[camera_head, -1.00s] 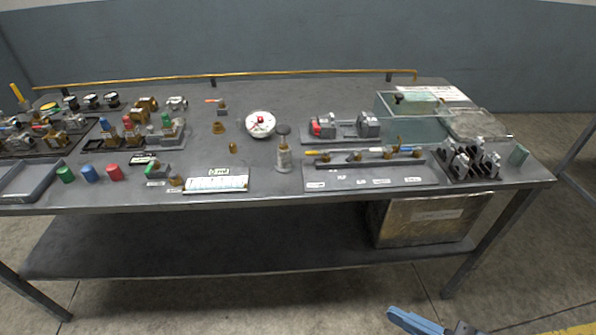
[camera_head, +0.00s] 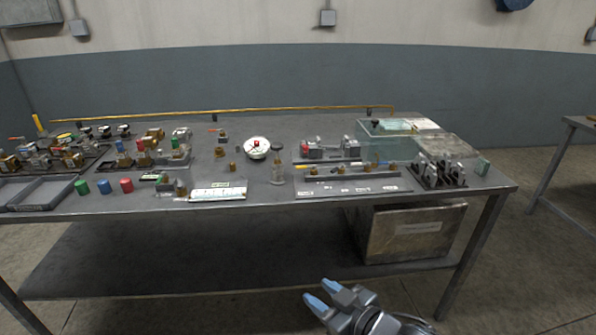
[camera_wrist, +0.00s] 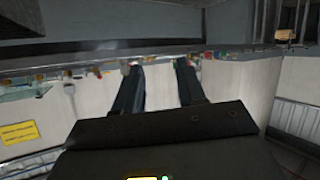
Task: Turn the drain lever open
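I cannot tell for sure which part is the drain lever. A small brass valve with a red-orange handle (camera_head: 218,130) stands toward the back middle of the bench, left of a white round gauge (camera_head: 257,148). Other lever valves (camera_head: 70,160) stand in a group at the left, too small to read. My gripper (camera_head: 322,294) is low in front of the bench, well apart from all the valves. In the wrist view its two dark fingers (camera_wrist: 158,88) are spread with nothing between them.
The steel bench (camera_head: 240,205) has a lower shelf with a large box (camera_head: 410,232). Colored caps (camera_head: 103,186), a tray (camera_head: 40,194), a white chart card (camera_head: 218,191), a labelled rack (camera_head: 352,187) and a clear tank (camera_head: 385,145) crowd its top. A yellow rail (camera_head: 225,111) runs along the back.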

